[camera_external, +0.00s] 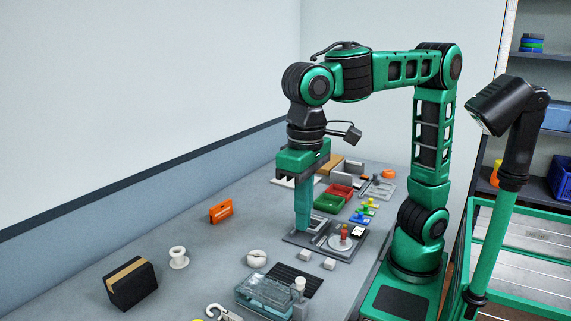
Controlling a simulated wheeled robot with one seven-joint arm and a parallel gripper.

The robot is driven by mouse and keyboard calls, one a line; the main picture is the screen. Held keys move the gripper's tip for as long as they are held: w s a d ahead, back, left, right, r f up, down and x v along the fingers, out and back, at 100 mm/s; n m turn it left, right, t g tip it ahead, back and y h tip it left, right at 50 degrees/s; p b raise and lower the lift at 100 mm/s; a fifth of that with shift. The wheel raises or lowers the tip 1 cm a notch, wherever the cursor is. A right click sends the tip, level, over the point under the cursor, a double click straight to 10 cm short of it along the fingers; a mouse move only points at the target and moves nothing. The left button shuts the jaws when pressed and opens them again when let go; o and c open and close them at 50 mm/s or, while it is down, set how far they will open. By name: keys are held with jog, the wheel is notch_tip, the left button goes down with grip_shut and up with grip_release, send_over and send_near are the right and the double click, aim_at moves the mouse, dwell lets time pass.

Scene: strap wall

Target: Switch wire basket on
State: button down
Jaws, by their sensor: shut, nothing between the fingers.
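My gripper (303,226) points straight down with its fingers together and nothing visible between them. Its tips are at the left part of a grey panel (324,253) on the bench; I cannot tell whether they touch it. The panel carries a round pale plate with a red-topped knob (344,231) and a small white label (358,231). The fingers hide part of the panel's left side. I cannot clearly make out a wire basket or its switch in this view.
Small white blocks (305,255) and a white ring (257,258) lie in front. A clear box (268,292) is nearer. An orange block (221,211) stands left, with bare bench between.

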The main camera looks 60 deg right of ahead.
aim_at(301, 280)
notch_tip(301, 280, down, 14)
jog(key=shift+r, duration=0.1)
dwell(0.5)
notch_tip(301, 280, down, 4)
jog(key=shift+f, duration=0.3)
jog(key=shift+d, duration=0.1)
notch_tip(301, 280, up, 14)
jog(key=shift+r, duration=0.2)
dwell(0.6)
jog(key=shift+w, duration=0.1)
